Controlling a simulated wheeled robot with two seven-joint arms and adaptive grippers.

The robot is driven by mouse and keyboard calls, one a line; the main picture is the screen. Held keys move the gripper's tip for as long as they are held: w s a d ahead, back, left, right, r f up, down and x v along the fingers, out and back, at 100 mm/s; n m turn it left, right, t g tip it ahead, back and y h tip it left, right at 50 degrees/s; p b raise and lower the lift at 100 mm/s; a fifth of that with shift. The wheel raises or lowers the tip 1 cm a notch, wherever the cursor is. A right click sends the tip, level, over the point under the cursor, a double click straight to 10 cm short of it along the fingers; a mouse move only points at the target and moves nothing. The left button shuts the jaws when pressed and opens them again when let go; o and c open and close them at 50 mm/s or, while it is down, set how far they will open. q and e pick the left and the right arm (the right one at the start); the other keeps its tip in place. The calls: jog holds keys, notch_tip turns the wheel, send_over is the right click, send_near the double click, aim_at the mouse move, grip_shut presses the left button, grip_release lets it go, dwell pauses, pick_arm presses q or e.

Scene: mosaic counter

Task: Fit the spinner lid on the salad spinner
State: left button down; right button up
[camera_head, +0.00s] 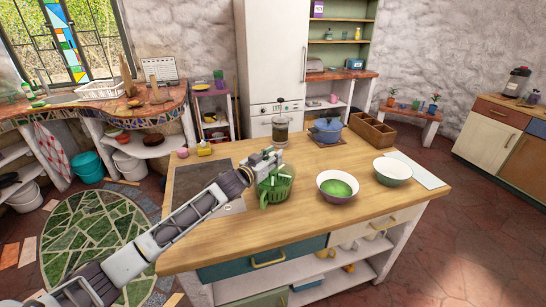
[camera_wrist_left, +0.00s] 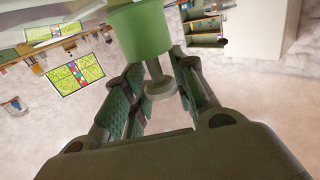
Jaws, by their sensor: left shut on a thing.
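My left gripper (camera_head: 272,163) reaches over the wooden counter from the left and is shut on the spinner lid. In the left wrist view the lid shows as a light green body (camera_wrist_left: 139,32) with a pale stem and round knob (camera_wrist_left: 161,88) between the green-padded fingers. The green slotted salad spinner (camera_head: 278,188) is directly below the gripper on the counter. The gripper covers its upper part, so I cannot tell whether lid and spinner touch. My right gripper is not in view.
A glass jug (camera_head: 281,132), a blue pot (camera_head: 327,130) and a wooden crate (camera_head: 372,131) stand behind. The counter's front right (camera_head: 390,207) is clear.

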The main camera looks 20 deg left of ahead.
pick_arm(q)
jog(key=shift+f, duration=0.2)
jog(key=c, duration=1.1)
grip_release()
jog(key=shift+v, duration=6)
jog(key=shift+f, duration=0.15)
